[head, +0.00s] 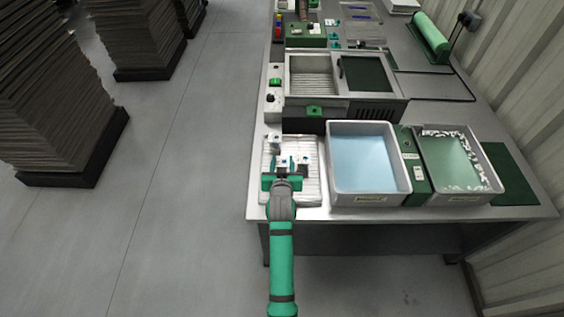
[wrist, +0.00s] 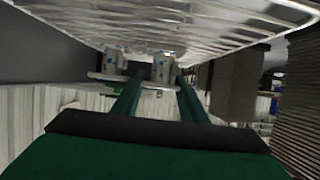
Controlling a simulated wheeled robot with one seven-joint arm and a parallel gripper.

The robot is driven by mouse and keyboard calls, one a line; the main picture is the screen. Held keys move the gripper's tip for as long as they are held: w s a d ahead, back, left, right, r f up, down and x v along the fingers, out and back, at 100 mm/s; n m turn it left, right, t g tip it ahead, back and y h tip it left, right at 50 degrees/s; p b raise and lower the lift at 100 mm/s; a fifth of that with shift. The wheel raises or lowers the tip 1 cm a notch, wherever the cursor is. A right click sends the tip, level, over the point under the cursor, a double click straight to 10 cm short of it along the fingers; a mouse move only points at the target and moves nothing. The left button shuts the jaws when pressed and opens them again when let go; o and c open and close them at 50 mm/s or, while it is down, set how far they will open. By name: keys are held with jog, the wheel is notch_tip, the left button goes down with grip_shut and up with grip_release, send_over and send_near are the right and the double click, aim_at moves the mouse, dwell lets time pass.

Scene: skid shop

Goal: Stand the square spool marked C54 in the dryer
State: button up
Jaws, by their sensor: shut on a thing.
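My gripper (head: 282,172) is low over a white ribbed tray (head: 310,192) at the table's near left corner. It is shut on a small pale spool (head: 282,162) with a blue spot. Another small pale spool (head: 304,161) stands just right of it. I cannot read a C54 mark on either. In the wrist view, the green fingers of my gripper (wrist: 155,80) reach toward small grey pieces (wrist: 162,69), and the ribbed surface fills the top. The grey dryer (head: 312,62) stands farther back, its ribbed bay open beside a dark green panel (head: 366,73).
A basin of blue liquid (head: 367,197) and a green-bottomed bin with white scraps (head: 458,198) stand right of the tray. A control strip (head: 274,84) runs along the dryer's left side. A green roller (head: 430,36) lies far right. Tall dark stacks (head: 55,85) stand on the floor left.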

jog(key=shift+a, duration=0.1)
jog(key=o, duration=0.9)
jog(key=shift+f, duration=0.15)
jog(key=o, duration=0.3)
